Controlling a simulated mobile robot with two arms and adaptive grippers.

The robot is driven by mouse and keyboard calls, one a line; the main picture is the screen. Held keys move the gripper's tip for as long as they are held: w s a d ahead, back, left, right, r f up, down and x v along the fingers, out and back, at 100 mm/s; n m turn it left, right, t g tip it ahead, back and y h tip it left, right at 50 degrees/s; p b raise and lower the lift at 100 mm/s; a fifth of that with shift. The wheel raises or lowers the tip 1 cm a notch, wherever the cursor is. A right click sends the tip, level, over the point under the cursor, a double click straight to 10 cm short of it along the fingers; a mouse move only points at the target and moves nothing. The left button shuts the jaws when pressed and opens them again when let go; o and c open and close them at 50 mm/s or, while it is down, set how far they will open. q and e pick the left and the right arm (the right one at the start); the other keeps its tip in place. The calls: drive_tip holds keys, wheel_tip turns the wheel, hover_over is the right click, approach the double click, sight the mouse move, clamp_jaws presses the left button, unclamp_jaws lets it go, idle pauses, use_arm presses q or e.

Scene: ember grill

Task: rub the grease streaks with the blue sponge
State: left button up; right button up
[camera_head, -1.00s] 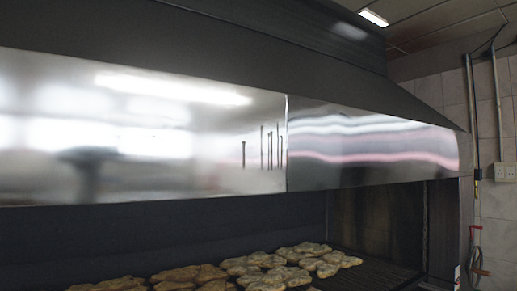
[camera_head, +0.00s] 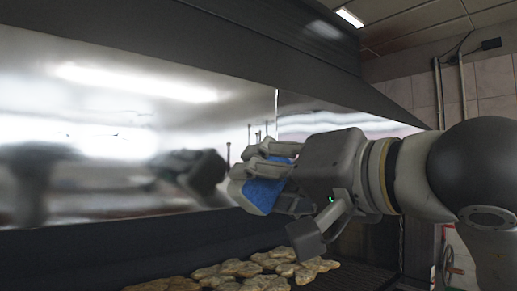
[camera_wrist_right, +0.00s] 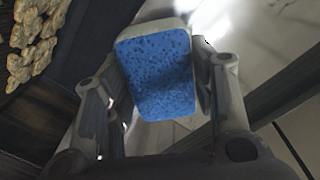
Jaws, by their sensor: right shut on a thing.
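The grease streaks (camera_head: 249,134) are thin dark vertical marks on the shiny steel hood panel (camera_head: 110,150), near its seam. My gripper and the sponge hide their lower parts. My right gripper (camera_head: 262,172) is shut on the blue sponge (camera_head: 264,194) and holds it in front of the panel, just below the streaks. In the right wrist view the sponge (camera_wrist_right: 158,78) sits between the two fingers, blue face visible with a pale layer along its edge. I cannot tell whether it touches the steel. My left gripper is not in view.
Several browned pieces of food (camera_head: 235,270) lie on the dark grill (camera_head: 345,278) below the hood; they also show in the right wrist view (camera_wrist_right: 32,45). The panel mirrors my right gripper at its left. Pipes (camera_head: 462,90) run down the tiled wall at right.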

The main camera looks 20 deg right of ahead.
sight(223, 153)
drive_tip(key=shift+t+y, duration=0.3)
drive_tip(key=r, duration=0.1)
drive_tip(key=w+a+r, duration=0.2)
drive_tip(key=shift+w+r+p, duration=0.1)
drive_tip(key=shift+r+p, duration=0.2)
drive_tip(key=shift+p, duration=0.1)
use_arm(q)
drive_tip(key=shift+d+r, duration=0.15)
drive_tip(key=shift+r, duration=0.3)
use_arm(e)
drive_tip(key=shift+w+a, duration=0.15)
drive_tip(key=shift+w, duration=0.35)
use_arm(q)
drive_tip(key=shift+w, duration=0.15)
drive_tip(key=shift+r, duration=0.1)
use_arm(e)
drive_tip(key=shift+x, duration=0.95)
